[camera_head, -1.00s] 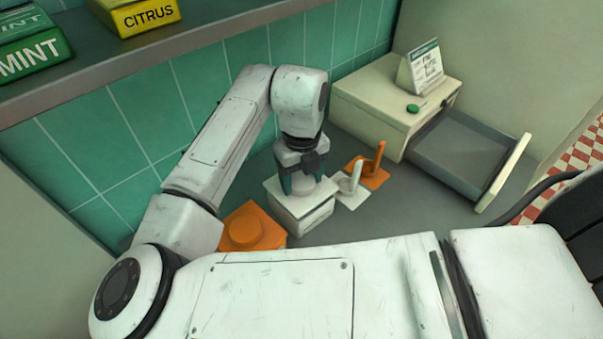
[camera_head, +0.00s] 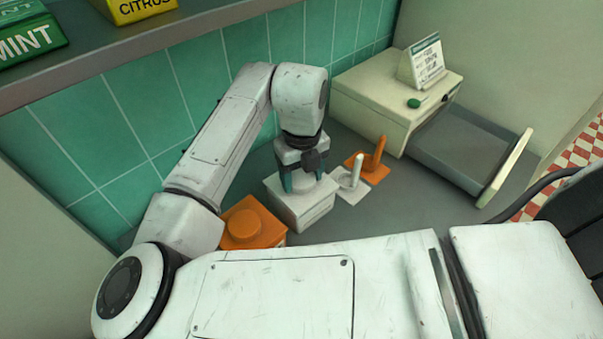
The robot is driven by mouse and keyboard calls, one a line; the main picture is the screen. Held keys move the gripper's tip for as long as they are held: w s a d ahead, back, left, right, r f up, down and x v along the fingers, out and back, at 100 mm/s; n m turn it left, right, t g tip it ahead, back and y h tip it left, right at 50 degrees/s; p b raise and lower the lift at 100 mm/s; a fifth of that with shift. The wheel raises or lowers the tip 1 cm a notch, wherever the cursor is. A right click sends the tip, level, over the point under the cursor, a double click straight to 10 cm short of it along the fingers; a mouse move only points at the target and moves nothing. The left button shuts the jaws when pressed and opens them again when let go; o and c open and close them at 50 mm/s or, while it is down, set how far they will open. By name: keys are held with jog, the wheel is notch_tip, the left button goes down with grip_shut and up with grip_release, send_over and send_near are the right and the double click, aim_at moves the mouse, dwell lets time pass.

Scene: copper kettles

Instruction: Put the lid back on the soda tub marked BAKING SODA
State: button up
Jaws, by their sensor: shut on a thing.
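A white square tub (camera_head: 302,214) stands on the grey counter, in the middle of the view. My gripper (camera_head: 303,182) points straight down over it, its teal fingers shut on the round knob of a white lid (camera_head: 278,188). The lid lies level over the tub and looks lined up with its walls. I see no clear gap between them, but cannot tell whether it is fully seated. An orange tub (camera_head: 258,241) with a round orange knob on top stands close on the left. No BAKING SODA marking is readable on either tub.
A white upright piece (camera_head: 352,184) and an orange one (camera_head: 372,167) on flat bases stand close right of the white tub. Beyond is a cream cabinet (camera_head: 375,108) with an open drawer (camera_head: 455,152). The teal wall is behind, a shelf above left. Counter is clear in front right.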

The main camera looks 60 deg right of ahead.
jog(key=shift+f+b, duration=0.5)
jog(key=shift+f, duration=0.05)
dwell(0.7)
jog(key=o, duration=1.1)
notch_tip(320, 180, up, 8)
jog(key=shift+f+b, duration=0.25)
jog(key=shift+b, duration=0.1)
